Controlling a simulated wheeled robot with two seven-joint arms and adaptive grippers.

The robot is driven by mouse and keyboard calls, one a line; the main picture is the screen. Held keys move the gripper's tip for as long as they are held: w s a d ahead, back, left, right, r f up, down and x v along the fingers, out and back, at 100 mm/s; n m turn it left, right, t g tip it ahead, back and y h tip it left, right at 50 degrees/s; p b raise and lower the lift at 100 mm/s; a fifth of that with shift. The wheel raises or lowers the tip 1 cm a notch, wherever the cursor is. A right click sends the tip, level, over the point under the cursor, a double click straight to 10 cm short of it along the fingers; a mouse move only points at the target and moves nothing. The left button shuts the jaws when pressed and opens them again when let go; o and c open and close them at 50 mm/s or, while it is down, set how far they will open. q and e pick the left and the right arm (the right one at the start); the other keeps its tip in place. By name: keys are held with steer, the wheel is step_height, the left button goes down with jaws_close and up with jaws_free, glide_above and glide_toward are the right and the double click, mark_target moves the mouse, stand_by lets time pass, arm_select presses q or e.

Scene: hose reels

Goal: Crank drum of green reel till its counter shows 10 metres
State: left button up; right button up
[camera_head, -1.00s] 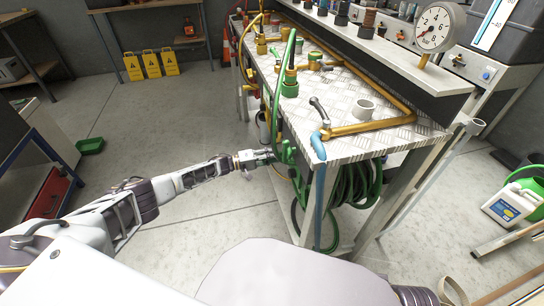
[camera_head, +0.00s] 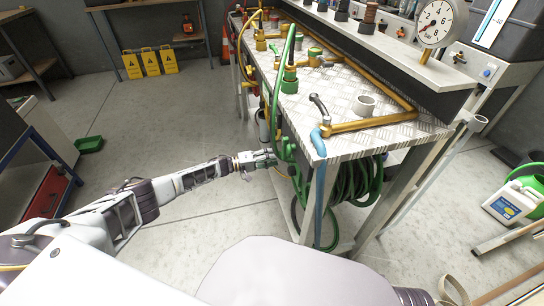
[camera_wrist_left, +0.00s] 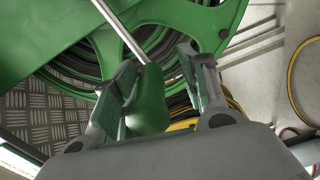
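The green reel (camera_wrist_left: 75,45) fills the upper part of the left wrist view, with dark hose inside its drum. In the head view the reel (camera_head: 284,149) is partly hidden at the bench's left side. Its crank handle, a green grip (camera_wrist_left: 150,100) on a metal rod, lies between the fingers of my left gripper (camera_wrist_left: 160,92). A gap shows between grip and right finger, so the fingers look open around it. In the head view my left gripper (camera_head: 268,158) is at the reel's near side. No counter can be read. My right gripper is not in view.
The metal-topped bench (camera_head: 350,146) carries brass pipes, valves and a pressure gauge (camera_head: 436,22). Coiled green hose (camera_head: 355,182) hangs under it and a blue hose (camera_head: 318,190) runs down its front corner. A yellow hose (camera_wrist_left: 296,75) is right of the reel. Left floor is mostly clear.

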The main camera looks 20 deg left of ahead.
arm_select(q)
steer(key=shift+s+a+r, duration=0.15)
steer(key=shift+a+r, duration=0.05)
steer(key=shift+a, duration=0.1)
steer(key=shift+v, duration=1)
steer(key=v, duration=0.9)
steer(key=shift+r, duration=0.2)
steer(key=shift+a, duration=0.15)
